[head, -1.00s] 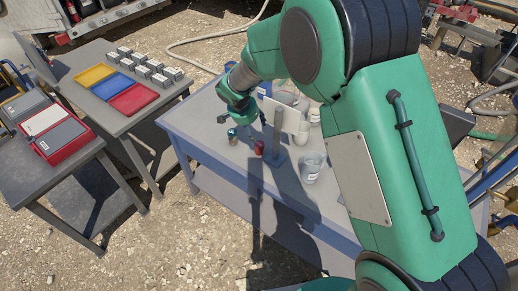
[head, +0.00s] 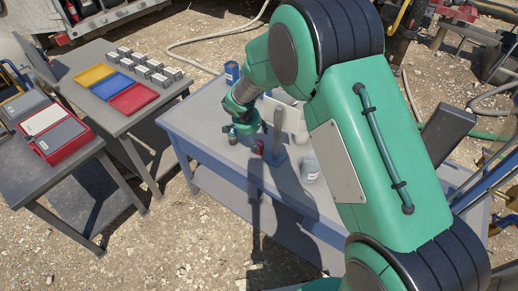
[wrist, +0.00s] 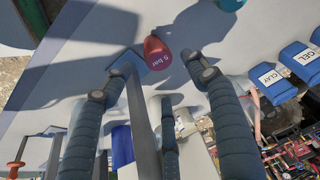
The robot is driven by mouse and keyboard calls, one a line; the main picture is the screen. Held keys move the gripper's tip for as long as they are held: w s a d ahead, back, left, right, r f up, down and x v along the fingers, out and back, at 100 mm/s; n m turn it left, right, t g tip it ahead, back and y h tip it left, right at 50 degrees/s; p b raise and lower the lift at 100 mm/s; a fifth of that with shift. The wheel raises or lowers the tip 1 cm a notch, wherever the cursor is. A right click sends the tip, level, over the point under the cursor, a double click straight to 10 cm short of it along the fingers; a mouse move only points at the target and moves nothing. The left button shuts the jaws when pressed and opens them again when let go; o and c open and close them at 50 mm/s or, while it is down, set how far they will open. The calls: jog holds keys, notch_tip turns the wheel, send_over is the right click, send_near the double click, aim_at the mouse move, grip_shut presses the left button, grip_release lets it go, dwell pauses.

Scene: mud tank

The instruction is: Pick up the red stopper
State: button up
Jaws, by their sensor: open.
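The red stopper (wrist: 159,52), labelled "5 bar", stands on the pale tabletop in the wrist view. It also shows in the head view (head: 258,147), close to a grey-blue post. My gripper (wrist: 155,82) is open. In the head view my gripper (head: 248,127) hangs low over the table by the stopper, partly hiding that spot.
The post (head: 277,145) stands right of the stopper, with a clear jar (head: 310,167) further right. A small teal-topped item (head: 232,135) stands left of the stopper. Blue boxes labelled CLAY (wrist: 271,77) and GEL (wrist: 301,60) lie beyond. The table's front left is clear.

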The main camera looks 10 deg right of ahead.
aim_at(259, 144)
jog(key=shift+x, duration=1.95)
jog(key=shift+a+b+x, duration=0.2)
jog(key=shift+b+x, duration=0.45)
jog(key=shift+x, duration=1.95)
jog(key=shift+s+f, duration=0.1)
jog(key=shift+c, duration=0.2)
jog(key=c, duration=1.1)
